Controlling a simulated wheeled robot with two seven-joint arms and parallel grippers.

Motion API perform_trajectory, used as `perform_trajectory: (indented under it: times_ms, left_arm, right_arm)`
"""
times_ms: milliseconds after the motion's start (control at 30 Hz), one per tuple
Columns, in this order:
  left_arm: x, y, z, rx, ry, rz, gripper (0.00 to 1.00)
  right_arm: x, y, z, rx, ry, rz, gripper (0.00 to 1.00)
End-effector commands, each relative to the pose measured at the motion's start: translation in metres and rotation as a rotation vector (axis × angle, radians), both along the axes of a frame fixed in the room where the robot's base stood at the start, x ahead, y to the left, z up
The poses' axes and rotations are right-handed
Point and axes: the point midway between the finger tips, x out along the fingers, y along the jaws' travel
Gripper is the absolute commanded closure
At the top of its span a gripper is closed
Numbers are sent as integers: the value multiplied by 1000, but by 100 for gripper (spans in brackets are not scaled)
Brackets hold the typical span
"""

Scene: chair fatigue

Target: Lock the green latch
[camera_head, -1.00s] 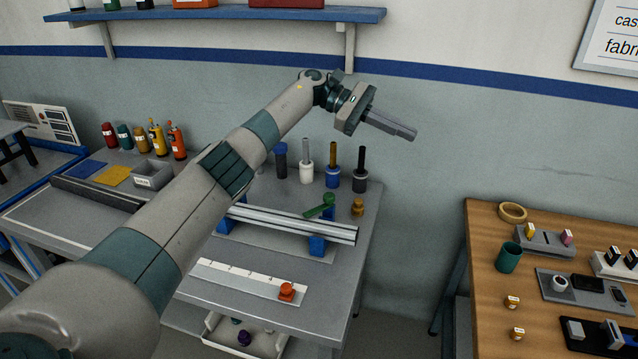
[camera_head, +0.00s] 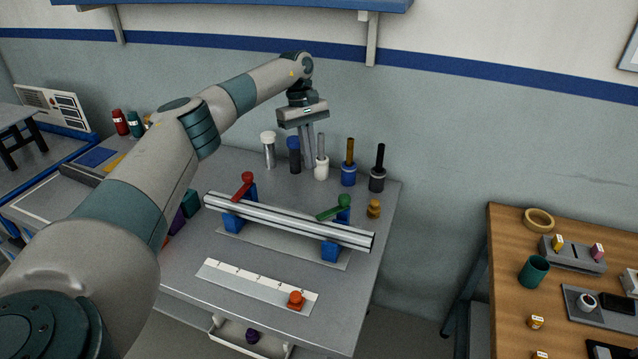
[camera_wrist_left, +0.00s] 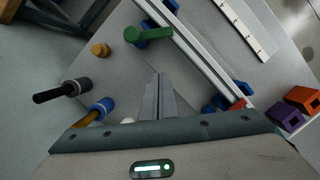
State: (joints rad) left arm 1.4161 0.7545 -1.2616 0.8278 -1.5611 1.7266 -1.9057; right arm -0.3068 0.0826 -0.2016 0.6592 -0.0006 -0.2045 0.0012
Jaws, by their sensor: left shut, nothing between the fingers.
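The green latch (camera_head: 334,208) is a green lever on a round pivot at the right end of a silver rail (camera_head: 290,221), above a blue block. In the head view its lever points left and slightly down, across the rail. It also shows in the left wrist view (camera_wrist_left: 148,36), beside the rail. My left gripper (camera_head: 308,163) points down behind the rail, up and to the left of the green latch, apart from it. Its fingers are shut and empty; they show in the left wrist view (camera_wrist_left: 159,80). My right gripper is not in view.
A red latch (camera_head: 243,186) sits at the rail's left end. Several bottle-like tools, including a blue-collared one (camera_head: 348,175), stand behind the rail near my left gripper. An orange knob (camera_head: 374,209) is right of the green latch. A ruler strip (camera_head: 256,286) lies in front.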

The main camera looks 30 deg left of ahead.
Motion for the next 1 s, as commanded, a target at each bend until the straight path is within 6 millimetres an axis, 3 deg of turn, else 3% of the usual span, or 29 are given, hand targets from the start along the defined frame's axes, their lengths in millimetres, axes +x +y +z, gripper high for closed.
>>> perform_trajectory:
  times_ms: [200,433,733,1000]
  left_arm:
    - [-2,-4,-13,-1,2,-1,100]
    - [-6,-12,-44,-1,3,-1,100]
    - [-11,-24,-95,-2,4,-1,100]
    - [-22,-51,-92,-2,0,-2,100]
  right_arm:
    - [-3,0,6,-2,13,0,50]
    - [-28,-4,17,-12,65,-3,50]
    - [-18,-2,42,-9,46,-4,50]
    - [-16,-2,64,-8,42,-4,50]
